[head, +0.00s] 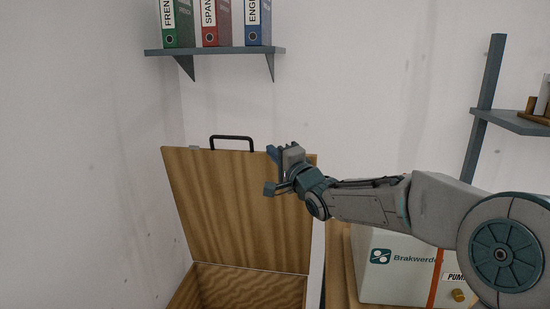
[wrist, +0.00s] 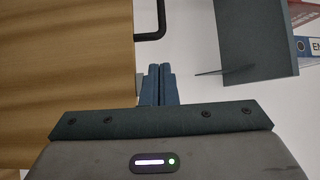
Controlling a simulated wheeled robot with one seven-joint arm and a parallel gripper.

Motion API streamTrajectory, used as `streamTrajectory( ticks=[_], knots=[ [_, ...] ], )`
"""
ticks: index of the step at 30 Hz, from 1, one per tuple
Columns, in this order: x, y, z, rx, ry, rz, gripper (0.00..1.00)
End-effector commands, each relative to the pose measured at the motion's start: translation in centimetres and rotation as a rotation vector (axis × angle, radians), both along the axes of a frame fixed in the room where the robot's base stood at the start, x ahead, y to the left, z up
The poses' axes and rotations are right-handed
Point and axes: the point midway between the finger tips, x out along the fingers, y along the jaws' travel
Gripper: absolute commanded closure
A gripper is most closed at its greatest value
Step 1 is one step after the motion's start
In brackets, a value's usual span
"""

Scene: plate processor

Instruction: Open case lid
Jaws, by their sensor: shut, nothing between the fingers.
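The wooden case (head: 250,284) stands at the lower middle of the head view, its inside showing. Its lid (head: 235,205) is raised and stands nearly upright at the back, with a black handle (head: 231,138) on its top edge. The lid (wrist: 66,50) fills the left of the wrist view, with part of the handle (wrist: 150,20) at the top. My gripper (head: 272,170) is in front of the upper right part of the lid in the head view. In the wrist view my gripper (wrist: 159,72) is shut and empty, beside the lid's edge; I cannot tell whether it touches.
A shelf (head: 215,51) with several binders hangs on the wall above the lid; it also shows in the wrist view (wrist: 260,40). A white box (head: 400,262) stands right of the case, below my arm. Another shelf (head: 515,122) is at the far right.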

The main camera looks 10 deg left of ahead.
Motion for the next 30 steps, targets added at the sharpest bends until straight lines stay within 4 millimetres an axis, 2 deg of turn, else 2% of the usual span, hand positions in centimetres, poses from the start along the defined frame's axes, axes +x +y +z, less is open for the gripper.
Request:
streamTrajectory(
  ticks=[6, 13, 19, 30],
  knots=[
    [2.9, 2.3, 0.6, 0.001, 0.001, 0.001, 1.0],
    [5.0, 3.9, 1.0, -0.001, 0.001, 0.0, 1.0],
    [5.8, 4.5, 1.1, -0.003, 0.001, -0.002, 1.0],
    [5.7, 4.6, 1.0, -0.004, 0.0, -0.001, 1.0]
  ],
)
